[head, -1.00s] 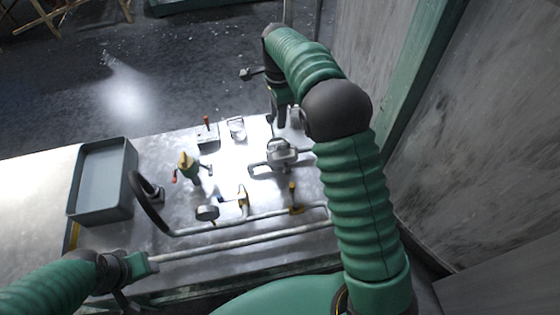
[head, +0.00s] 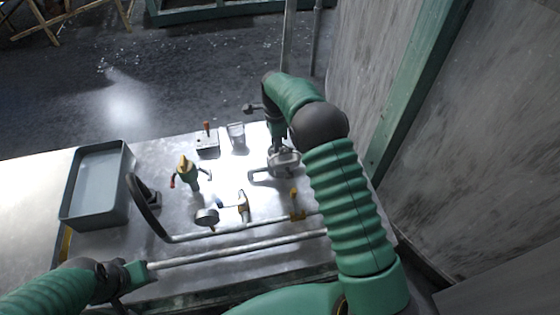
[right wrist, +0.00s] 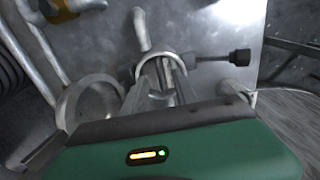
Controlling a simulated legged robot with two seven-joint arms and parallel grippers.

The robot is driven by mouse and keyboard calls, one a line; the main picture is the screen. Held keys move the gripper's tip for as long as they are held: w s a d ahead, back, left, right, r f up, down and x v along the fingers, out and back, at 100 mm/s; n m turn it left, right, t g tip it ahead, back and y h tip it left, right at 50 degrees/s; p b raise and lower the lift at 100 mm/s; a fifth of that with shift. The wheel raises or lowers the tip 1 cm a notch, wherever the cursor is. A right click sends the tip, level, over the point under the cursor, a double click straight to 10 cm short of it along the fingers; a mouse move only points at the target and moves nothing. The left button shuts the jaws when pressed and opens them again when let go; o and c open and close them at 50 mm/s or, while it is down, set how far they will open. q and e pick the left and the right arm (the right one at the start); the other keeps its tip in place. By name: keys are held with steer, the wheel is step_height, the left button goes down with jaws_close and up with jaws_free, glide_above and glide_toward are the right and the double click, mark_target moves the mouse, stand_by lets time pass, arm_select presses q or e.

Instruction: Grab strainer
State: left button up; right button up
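A grey metal fitting (head: 284,161) with a side arm, which looks like the strainer, lies at the right of the metal bench. My right gripper (head: 277,143) points down at its far side, close above or touching it. In the right wrist view, a metal ring-shaped part (right wrist: 165,58) is in front of the gripper body, with a dark-ended bar to its right. Whether the fingers are closed on anything is unclear. My left gripper (head: 136,274) is at the lower left beside the end of a long pipe; its fingers are not clear.
A grey tray (head: 66,192) stands at the left. A green, yellow-topped valve (head: 187,173), a gauge (head: 206,217), a red-levered box (head: 207,146) and a clear cup-like piece (head: 236,136) are on the bench. A pipe assembly (head: 230,232) runs along the front; a wall is at the right.

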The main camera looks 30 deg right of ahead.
steer(key=shift+w+a+f, duration=0.1)
steer(key=shift+a+f, duration=0.2)
steer(key=shift+f, duration=0.25)
steer(key=shift+w+a+f, duration=0.1)
steer(key=shift+a+f, duration=0.15)
steer(key=shift+f, duration=0.3)
steer(key=shift+s+d, duration=0.15)
steer(key=shift+d, duration=0.3)
steer(key=shift+c, duration=0.4)
steer(key=shift+d, duration=0.35)
steer(key=shift+c, duration=1.2)
steer(key=shift+d+f, duration=0.15)
steer(key=shift+d, duration=0.05)
jaws_close()
steer(key=shift+a+r, duration=0.2)
steer(key=shift+a, duration=0.4)
steer(key=shift+d, duration=0.15)
arm_select(q)
steer(key=shift+f, duration=0.2)
